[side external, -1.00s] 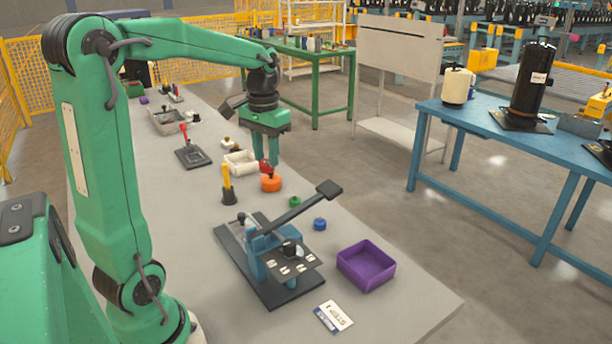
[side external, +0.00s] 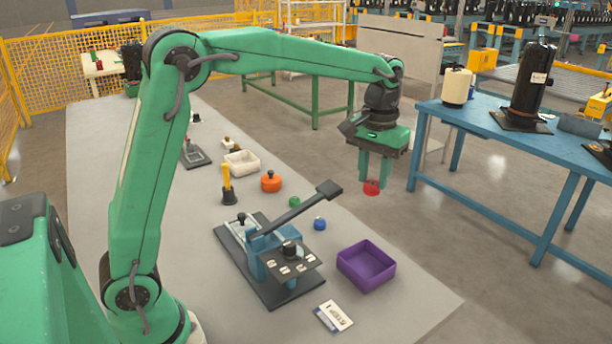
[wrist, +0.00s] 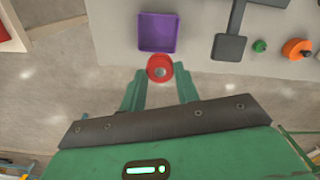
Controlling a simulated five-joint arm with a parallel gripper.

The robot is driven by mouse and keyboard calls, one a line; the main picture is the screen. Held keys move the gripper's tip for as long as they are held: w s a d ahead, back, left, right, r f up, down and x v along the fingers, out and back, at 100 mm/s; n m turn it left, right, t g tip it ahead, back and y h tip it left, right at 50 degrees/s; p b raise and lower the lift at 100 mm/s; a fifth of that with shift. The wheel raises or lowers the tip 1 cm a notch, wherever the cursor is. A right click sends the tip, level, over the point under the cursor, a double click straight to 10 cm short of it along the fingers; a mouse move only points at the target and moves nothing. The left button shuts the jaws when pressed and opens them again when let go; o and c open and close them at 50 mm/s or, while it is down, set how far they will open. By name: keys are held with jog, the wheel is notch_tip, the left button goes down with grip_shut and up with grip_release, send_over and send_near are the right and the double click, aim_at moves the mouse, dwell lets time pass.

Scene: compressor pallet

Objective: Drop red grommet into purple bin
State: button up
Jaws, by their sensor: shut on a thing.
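The red grommet (side external: 371,187) is a small ring held between the fingertips of my gripper (side external: 374,178). My gripper is shut on it, up in the air beyond the right edge of the grey table in the side view. In the wrist view the red grommet (wrist: 160,68) shows its central hole between the fingers of my gripper (wrist: 160,80). The purple bin (side external: 366,267) is an open square box on the table near its right edge, with nothing seen inside. In the wrist view the purple bin (wrist: 158,33) lies just above the grommet in the picture, apart from it.
A blue lever press (side external: 275,257) with a raised dark handle stands left of the bin. A blue knob (side external: 319,223), a green piece (side external: 294,201), and an orange piece (side external: 271,182) lie behind it. A white card (side external: 333,316) lies in front. The blue side table (side external: 480,135) is at right.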

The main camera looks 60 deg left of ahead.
notch_tip(320, 180, down, 13)
jog(key=d, duration=0.2)
jog(key=shift+w+d+r, duration=0.15)
jog(key=shift+w+d, duration=0.05)
jog(key=shift+w, duration=0.1)
jog(key=shift+f, duration=3)
jog(key=o, duration=1.1)
